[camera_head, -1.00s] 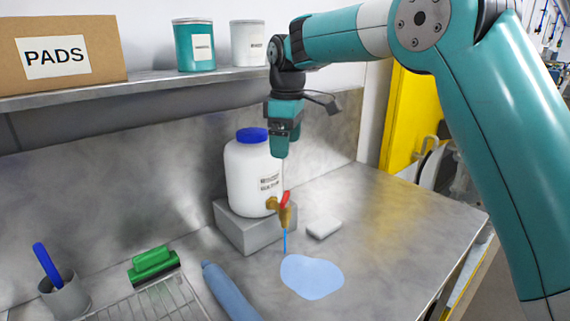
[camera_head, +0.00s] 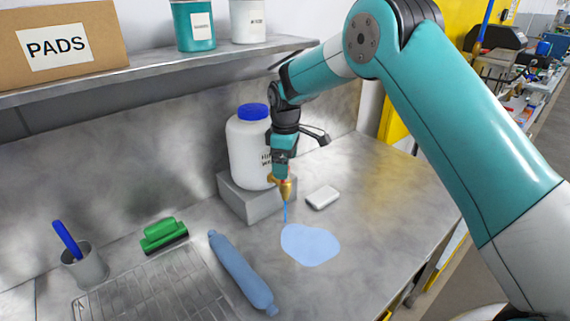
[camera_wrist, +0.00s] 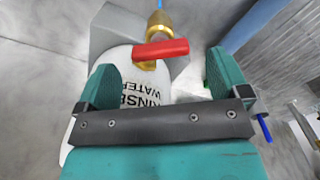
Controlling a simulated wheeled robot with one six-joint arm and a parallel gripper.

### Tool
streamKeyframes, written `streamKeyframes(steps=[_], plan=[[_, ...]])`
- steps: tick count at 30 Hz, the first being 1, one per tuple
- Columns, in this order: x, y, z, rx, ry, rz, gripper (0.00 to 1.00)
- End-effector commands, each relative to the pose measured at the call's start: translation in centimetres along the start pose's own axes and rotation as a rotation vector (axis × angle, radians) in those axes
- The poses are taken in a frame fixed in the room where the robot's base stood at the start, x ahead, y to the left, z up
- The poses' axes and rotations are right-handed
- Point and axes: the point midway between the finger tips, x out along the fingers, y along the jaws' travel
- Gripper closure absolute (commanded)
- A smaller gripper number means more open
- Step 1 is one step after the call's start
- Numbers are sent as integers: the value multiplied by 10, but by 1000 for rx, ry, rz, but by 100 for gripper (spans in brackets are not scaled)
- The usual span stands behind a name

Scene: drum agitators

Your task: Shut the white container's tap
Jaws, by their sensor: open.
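The white container (camera_head: 246,150) with a blue cap stands on a grey block (camera_head: 246,204). Its brass tap (camera_head: 283,190) points down, and a thin blue stream runs from it into a blue puddle (camera_head: 310,244) on the bench. In the wrist view the tap's red lever (camera_wrist: 160,49) lies crosswise over the brass body (camera_wrist: 158,26). My gripper (camera_head: 282,172) is just above the tap in the head view. In the wrist view its two teal fingers (camera_wrist: 158,78) are apart, with the lever ahead between them and nothing held. The gripper hides the lever in the head view.
A white block (camera_head: 322,197) lies right of the tap. A blue bottle-like roll (camera_head: 242,272), a wire rack (camera_head: 150,290), a green brush (camera_head: 163,235) and a grey cup (camera_head: 85,265) are at the left front. A shelf (camera_head: 150,69) overhangs behind. The right bench is clear.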

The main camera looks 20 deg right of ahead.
Motion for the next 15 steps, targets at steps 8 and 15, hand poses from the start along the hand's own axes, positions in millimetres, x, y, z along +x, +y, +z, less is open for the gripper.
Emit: streamKeyframes(steps=[8,15], plan=[[26,0,0,0,0,0,6],[28,0,0,0,1,1,6]])
